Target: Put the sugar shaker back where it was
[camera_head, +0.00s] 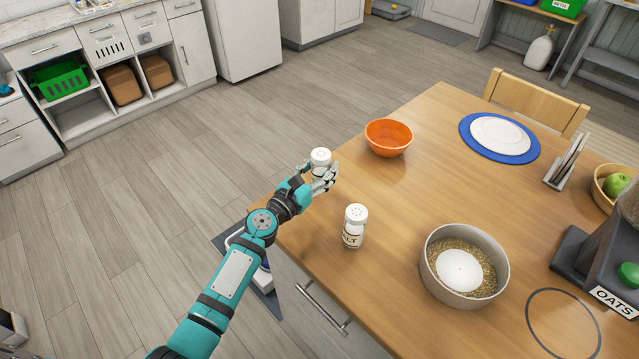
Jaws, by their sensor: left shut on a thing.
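My left gripper (325,178) is shut around a white shaker (320,156) with a pierced top, at the table's left edge. The fingers hide its lower part and any label, so I cannot read whether it says sugar. I cannot tell whether its base touches the table. A second white shaker (354,226), with a label ending in "LT", stands upright on the wooden table (430,185), to the right of and nearer than the held one. My right gripper is not in view.
An orange bowl (388,138) stands behind the shakers. A grey bowl of grain (466,265) with a white round thing in it stands to the right. A thin dark ring (563,323) marks the table near an OATS dispenser (610,240). The table's middle is clear.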

